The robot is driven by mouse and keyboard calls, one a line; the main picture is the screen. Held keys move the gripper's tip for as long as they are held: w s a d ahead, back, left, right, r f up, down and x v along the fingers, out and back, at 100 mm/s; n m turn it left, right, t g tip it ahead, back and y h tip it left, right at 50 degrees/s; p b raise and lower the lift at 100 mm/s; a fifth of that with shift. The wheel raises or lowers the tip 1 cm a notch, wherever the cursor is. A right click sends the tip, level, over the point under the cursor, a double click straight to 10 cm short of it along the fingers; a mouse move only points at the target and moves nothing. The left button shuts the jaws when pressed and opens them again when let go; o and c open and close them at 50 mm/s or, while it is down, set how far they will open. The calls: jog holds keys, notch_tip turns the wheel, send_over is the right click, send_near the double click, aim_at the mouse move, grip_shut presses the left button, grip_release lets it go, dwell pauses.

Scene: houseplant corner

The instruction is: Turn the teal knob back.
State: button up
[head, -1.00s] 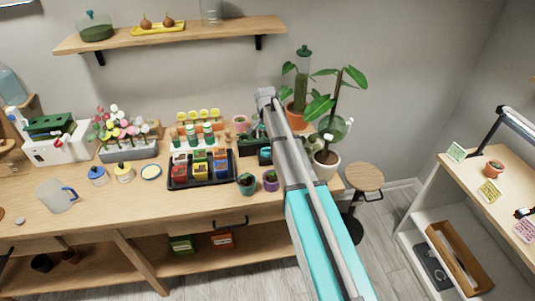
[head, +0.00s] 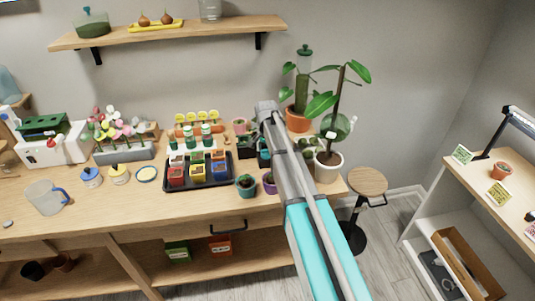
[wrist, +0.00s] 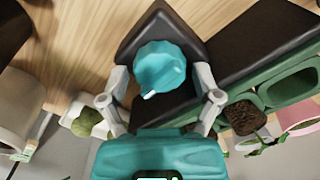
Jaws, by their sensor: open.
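The teal knob (wrist: 160,68) is a round, ridged cap on a black housing (wrist: 150,28) in the wrist view. A white pointer mark on its rim points to the lower left of that picture. My gripper (wrist: 160,74) is open, with one pale finger on each side of the knob. Small gaps show between the fingers and the knob, and I cannot tell how deep the fingertips reach. In the head view my arm's far end is above the bench near a dark box (head: 246,146), and the knob cannot be made out there.
Green pots (wrist: 285,88) and a pink pot (wrist: 302,118) stand close on the right in the wrist view. A pale pot (wrist: 18,100) is at left. In the head view a black tray (head: 172,187) of seed packets and a potted plant (head: 328,166) flank my arm.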

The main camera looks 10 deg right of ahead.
jog(key=shift+c, duration=0.2)
jog(key=c, duration=0.8)
jog(key=shift+d, duration=0.1)
jog(key=shift+c, duration=0.2)
